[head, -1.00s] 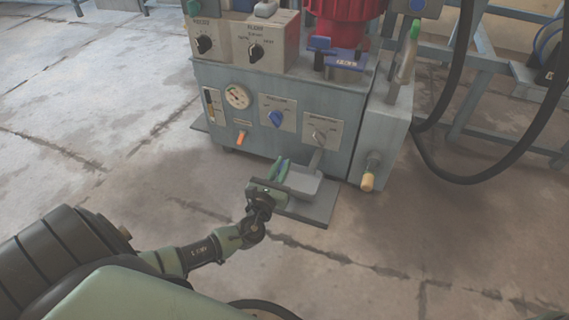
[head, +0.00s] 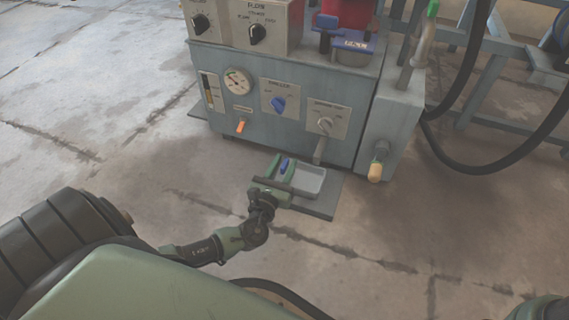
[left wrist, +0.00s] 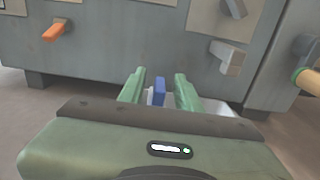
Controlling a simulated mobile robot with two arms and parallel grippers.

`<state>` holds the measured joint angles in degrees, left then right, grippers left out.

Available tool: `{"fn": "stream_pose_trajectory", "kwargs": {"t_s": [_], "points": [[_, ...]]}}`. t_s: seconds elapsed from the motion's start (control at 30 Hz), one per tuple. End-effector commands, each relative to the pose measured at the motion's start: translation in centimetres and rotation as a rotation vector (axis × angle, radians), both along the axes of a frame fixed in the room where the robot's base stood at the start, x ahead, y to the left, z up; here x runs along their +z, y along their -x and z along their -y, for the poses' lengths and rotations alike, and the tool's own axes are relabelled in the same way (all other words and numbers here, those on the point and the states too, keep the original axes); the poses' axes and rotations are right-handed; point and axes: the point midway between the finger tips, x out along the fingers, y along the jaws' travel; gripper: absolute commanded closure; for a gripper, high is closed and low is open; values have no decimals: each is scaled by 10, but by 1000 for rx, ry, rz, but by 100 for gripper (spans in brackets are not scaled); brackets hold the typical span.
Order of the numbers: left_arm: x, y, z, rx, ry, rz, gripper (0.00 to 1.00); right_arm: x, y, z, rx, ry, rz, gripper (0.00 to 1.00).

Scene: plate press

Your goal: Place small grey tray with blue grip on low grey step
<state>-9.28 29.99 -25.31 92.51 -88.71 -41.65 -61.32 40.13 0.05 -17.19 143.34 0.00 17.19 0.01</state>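The small grey tray (head: 310,182) sits over the low grey step (head: 322,209) at the foot of the machine and looks level, apparently resting on it. Its blue grip (head: 284,167) points left and also shows in the left wrist view (left wrist: 159,92). My left gripper (head: 282,168) is open, its two green fingers standing on either side of the blue grip. In the left wrist view a gap shows between the grip and each finger. The tray body is mostly hidden there by my gripper. My right gripper is not in view.
The machine front (head: 215,125) rises just behind the step, with an orange lever (head: 241,126), a blue knob (head: 278,104) and a grey handle (head: 321,148) above the tray. A yellow-tipped handle (head: 376,171) sticks out at right. Bare concrete floor lies in front.

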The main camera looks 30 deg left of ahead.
Motion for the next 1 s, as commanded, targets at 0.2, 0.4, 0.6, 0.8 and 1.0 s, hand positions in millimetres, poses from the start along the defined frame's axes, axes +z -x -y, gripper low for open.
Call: {"fn": "stream_pose_trajectory", "kwargs": {"t_s": [0.2, 0.4, 0.6, 0.8, 1.0], "points": [[4, 8, 2, -1, -1, -2, 67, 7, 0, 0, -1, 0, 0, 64], [6, 46, 11, -2, -1, -5, 67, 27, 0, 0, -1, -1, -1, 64], [6, 87, 21, -1, 0, -3, 67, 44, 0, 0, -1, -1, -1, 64], [4, 111, 27, -1, 0, -1, 67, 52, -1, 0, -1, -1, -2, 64], [2, 117, 29, -1, 1, 1, 67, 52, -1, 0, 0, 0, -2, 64]]}}
